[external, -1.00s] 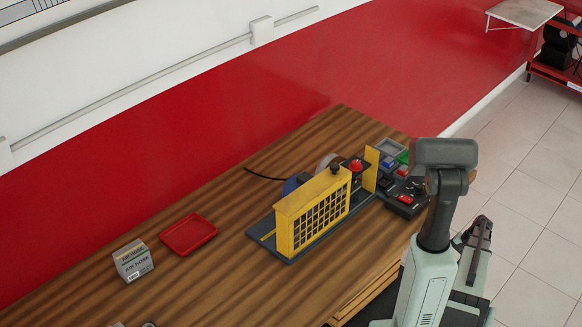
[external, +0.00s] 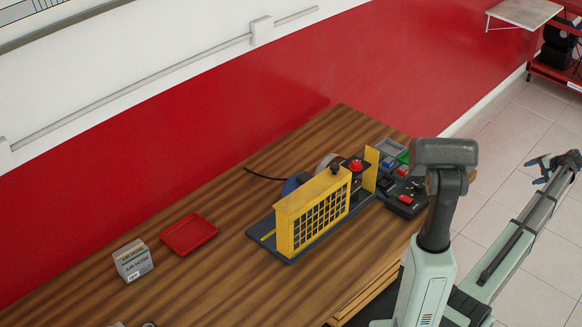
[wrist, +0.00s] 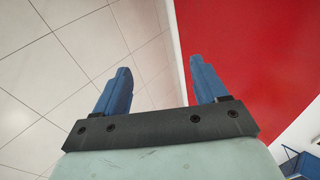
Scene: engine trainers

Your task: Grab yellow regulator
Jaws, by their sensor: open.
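I cannot pick out a yellow regulator for certain in any view. The clearest yellow thing is the grille guard (external: 312,212) of the engine trainer on the wooden bench, with a yellow upright plate (external: 371,168) near its right end. My gripper (external: 537,171) is far to the right of the bench, over the tiled floor. In the wrist view my gripper (wrist: 160,66) has its two blue fingers apart, with nothing between them.
The wooden bench (external: 225,270) also carries a red tray (external: 189,234), an air hose box (external: 133,261) and a dark bin of small parts (external: 404,203). A red wall (external: 200,140) rises behind it. A red cart (external: 556,72) stands at the top right.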

